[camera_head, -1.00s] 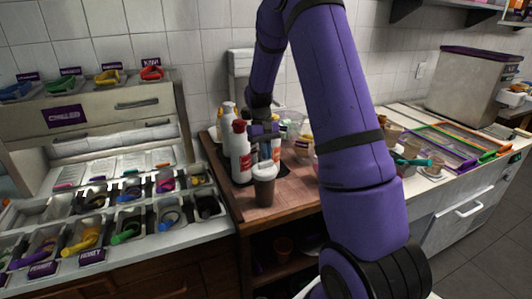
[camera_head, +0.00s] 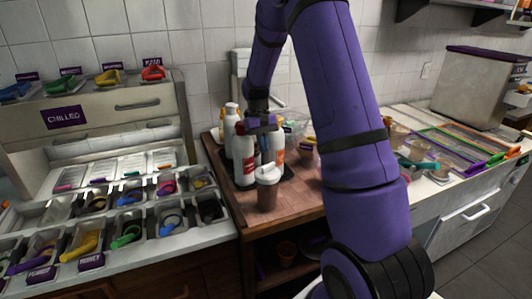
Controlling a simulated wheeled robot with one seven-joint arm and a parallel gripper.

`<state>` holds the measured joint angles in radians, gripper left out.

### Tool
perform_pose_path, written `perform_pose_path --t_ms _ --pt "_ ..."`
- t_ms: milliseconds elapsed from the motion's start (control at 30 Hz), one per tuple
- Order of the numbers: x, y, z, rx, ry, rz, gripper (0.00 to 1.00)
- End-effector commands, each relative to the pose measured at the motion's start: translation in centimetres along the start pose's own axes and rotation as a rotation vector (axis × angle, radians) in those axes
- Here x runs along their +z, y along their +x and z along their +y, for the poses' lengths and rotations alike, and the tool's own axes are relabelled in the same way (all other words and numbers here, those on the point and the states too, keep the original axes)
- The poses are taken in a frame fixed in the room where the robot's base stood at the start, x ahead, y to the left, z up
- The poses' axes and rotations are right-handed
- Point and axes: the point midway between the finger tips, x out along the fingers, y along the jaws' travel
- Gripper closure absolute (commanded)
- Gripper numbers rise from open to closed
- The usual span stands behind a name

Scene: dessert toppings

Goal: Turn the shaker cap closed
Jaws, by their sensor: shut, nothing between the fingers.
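The shaker (camera_head: 267,195) is a small brown, upright container near the front edge of the wooden counter. Its white cap (camera_head: 268,173) sits on top. My gripper (camera_head: 265,155) points down just above and behind the cap, shut and empty. The fingertips are small and partly lost against the white bottles, so I cannot tell exactly how wide a gap separates them from the cap. The cap's turned position cannot be made out.
White bottles (camera_head: 243,160) stand close behind and left of the shaker on a dark mat. Cups and bowls (camera_head: 307,147) are to the right, partly behind my arm. A rack of topping tubs (camera_head: 130,225) fills the left. The wooden counter (camera_head: 240,212) is bare around the shaker's front.

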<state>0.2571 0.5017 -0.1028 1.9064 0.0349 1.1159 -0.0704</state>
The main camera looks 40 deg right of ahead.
Motion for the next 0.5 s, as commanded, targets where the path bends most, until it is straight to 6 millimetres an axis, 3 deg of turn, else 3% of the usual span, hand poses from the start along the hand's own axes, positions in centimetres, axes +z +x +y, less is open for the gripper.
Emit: perform_pose_path --t_ms 300,500 --pt "0.0 -5.7 -0.1 0.001 0.0 0.005 1.0" --pt "0.0 -7.7 -0.1 0.001 0.0 0.004 1.0"
